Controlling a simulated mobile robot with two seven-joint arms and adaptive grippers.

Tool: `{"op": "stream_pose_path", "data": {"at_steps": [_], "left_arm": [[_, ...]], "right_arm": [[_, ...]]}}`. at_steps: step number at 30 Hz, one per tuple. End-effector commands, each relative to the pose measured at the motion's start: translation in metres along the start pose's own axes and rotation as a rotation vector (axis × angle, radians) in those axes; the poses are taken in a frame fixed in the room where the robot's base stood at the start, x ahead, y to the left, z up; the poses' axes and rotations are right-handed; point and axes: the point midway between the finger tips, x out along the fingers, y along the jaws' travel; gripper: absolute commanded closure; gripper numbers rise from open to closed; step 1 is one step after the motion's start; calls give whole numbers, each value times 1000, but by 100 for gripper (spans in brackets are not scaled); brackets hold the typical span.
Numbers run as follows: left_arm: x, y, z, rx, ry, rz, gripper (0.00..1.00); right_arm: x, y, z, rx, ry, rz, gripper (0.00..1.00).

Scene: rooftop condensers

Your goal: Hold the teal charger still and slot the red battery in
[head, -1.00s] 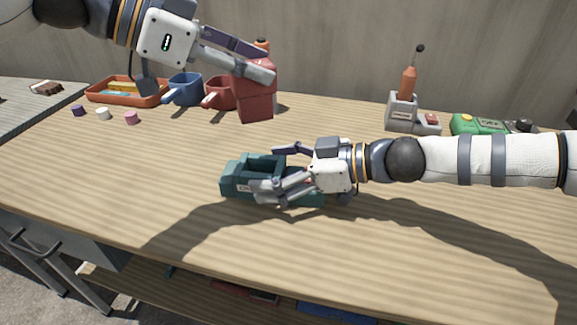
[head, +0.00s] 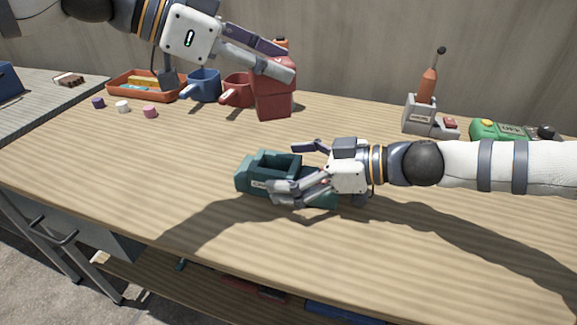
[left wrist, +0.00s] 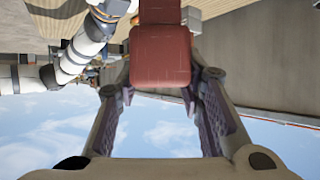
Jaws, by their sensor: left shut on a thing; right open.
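The red battery (head: 274,98) is held by my left gripper (head: 280,62), above the far side of the bench in the head view. In the left wrist view the red battery (left wrist: 160,56) sits between the two fingers of my left gripper (left wrist: 160,85). The teal charger (head: 258,185) rests on the middle of the bench with its open slot facing up. My right gripper (head: 297,168) is open at the charger's right end, one finger on the near side and one on the far side. It hides part of the charger, and I cannot tell whether it touches.
A blue mug (head: 205,84) and a red mug (head: 236,91) stand left of the battery. An orange tray (head: 122,93) and several small caps (head: 123,106) lie farther left. A grey device (head: 420,119) and a green one (head: 490,130) stand at the back right. The front of the bench is clear.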

Motion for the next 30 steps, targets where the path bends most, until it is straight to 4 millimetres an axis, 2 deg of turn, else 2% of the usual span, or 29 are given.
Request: {"op": "stream_pose_path", "data": {"at_steps": [10,24,30], "left_arm": [[-2,0,-3,3,2,-2,100],[-22,6,-35,38,14,-22,100],[-25,7,-40,43,16,-25,100]], "right_arm": [[-4,1,-1,-1,0,2,1],[-77,1,-3,-4,1,5,1],[-91,0,-1,-1,0,1,1]]}}
